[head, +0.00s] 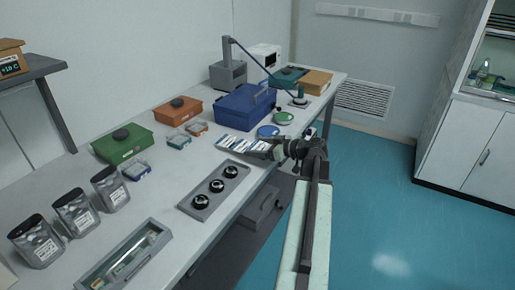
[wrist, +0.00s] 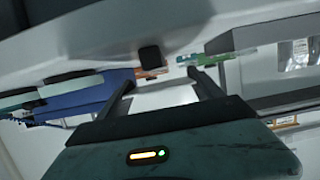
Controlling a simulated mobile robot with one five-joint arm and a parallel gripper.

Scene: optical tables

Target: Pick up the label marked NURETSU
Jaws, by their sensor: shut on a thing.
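A shallow grey tray (head: 222,144) near the table's front edge holds several small white labels with blue parts (head: 240,144); their print is too small to read. My gripper (head: 270,150) is at the right end of this tray, reaching in from the right. In the wrist view, my gripper (wrist: 165,78) has its two dark fingers on either side of a flat white piece, which looks like a label (wrist: 165,97). The fingers are shut on it. No lettering shows on its visible face, so I cannot tell whether it reads NURETSU.
A blue case (head: 243,108) stands behind the tray, with green and blue round pieces to its right. A grey holder with black round parts (head: 213,191) lies at the front left. Orange (head: 178,112) and green boxes stand further back. Open floor lies right.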

